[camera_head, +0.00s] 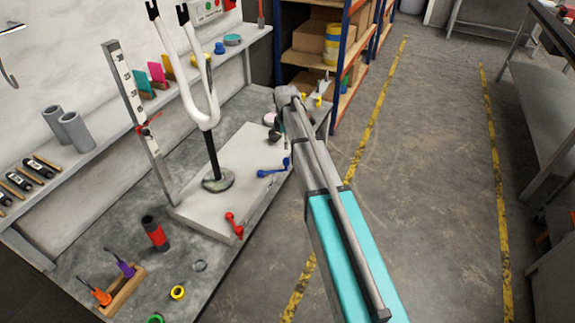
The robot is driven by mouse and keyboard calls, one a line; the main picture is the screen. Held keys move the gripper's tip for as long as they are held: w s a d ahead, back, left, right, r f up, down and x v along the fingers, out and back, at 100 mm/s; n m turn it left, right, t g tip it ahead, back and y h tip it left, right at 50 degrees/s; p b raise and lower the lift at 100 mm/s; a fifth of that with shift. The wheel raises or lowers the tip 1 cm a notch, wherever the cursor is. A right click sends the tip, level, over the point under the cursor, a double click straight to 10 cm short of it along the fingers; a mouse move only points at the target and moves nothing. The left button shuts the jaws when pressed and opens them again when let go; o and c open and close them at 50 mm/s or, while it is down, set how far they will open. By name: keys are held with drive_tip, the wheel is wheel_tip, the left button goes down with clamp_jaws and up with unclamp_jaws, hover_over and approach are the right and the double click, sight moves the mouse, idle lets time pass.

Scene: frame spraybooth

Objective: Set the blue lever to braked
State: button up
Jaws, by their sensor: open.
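The blue lever (272,168) is on the right part of the flat grey base plate (213,184) on the bench. Its round end is to the left and its handle points right, toward the plate's edge. A red lever (234,225) is at the plate's front right corner. My gripper (275,130) is small and partly hidden by my arm. It is above the back right of the bench, beyond the blue lever and apart from it. It is open, with nothing seen between its fingers. No braked marking is readable.
A white fork (205,110) stands on a black post (212,155) left of the blue lever. An upright measuring rail (135,110) is farther left. A red-black cylinder (155,234) and yellow ring (178,292) lie in front.

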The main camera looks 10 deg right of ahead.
sight(287, 160)
drive_tip(key=shift+f+b, duration=5)
drive_tip(key=shift+f, duration=0.3)
clamp_jaws()
drive_tip(key=shift+d, duration=0.2)
